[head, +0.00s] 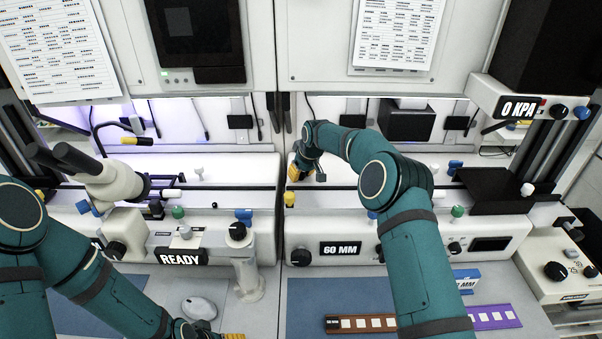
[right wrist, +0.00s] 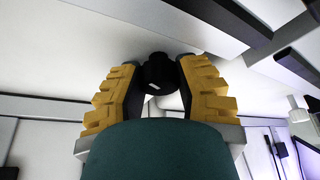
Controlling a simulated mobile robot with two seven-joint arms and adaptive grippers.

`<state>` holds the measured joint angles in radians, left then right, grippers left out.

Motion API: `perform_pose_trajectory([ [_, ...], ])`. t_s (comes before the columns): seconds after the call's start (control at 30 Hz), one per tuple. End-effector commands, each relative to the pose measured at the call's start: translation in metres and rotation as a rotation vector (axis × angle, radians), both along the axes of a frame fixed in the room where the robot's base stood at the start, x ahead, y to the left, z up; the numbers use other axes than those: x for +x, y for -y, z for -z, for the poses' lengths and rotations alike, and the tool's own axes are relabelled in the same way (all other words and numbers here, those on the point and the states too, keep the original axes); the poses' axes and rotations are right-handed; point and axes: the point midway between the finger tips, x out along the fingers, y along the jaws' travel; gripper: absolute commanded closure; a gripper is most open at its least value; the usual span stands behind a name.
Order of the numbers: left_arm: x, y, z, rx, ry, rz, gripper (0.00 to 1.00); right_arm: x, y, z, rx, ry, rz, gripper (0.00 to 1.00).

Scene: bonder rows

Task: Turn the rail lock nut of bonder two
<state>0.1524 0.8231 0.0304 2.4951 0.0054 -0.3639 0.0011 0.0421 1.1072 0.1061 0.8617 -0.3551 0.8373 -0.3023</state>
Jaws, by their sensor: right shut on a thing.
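My right gripper (head: 297,172) reaches over the rail of the right-hand bonder, behind the "60 MM" display (head: 341,248). In the right wrist view its yellow-padded fingers (right wrist: 158,78) are shut on a black round nut (right wrist: 158,72) with a small white mark, one finger on each side. The nut is against a pale surface. In the head view I cannot make out the nut at the gripper. My left gripper (head: 233,336) is at the bottom edge, low over the bench and mostly cut off, so its opening cannot be told.
The left-hand bonder has a microscope (head: 118,185) and a "READY" display (head: 180,257). A mouse (head: 199,308) lies near my left gripper. A brown strip (head: 335,324) and a purple strip (head: 497,317) lie at the front right. A "0 KPA" display (head: 517,109) is at the upper right.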

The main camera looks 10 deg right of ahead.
Motion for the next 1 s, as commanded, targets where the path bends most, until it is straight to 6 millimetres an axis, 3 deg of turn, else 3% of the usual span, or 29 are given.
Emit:
perform_pose_trajectory([
  [0.17,0.0,-0.0001,0.0001,0.0,0.0,0.0,0.34,-0.0005,-0.0004,0.0017,0.0,-0.002,0.001,1.0],
  [0.2,0.0,-0.0001,0.0001,0.0,0.0,0.0,0.34,-0.0005,-0.0005,0.0017,0.0,-0.002,0.001,0.51],
  [0.27,0.0,-0.0001,0.0001,0.0,0.0,0.0,0.34,-0.0006,-0.0005,0.0016,0.0,-0.002,0.001,0.34],
  [1.0,0.0,-0.0001,0.0001,0.0,0.0,0.0,0.34,-0.0011,-0.0033,0.0011,0.002,-0.005,0.029,0.34],
])
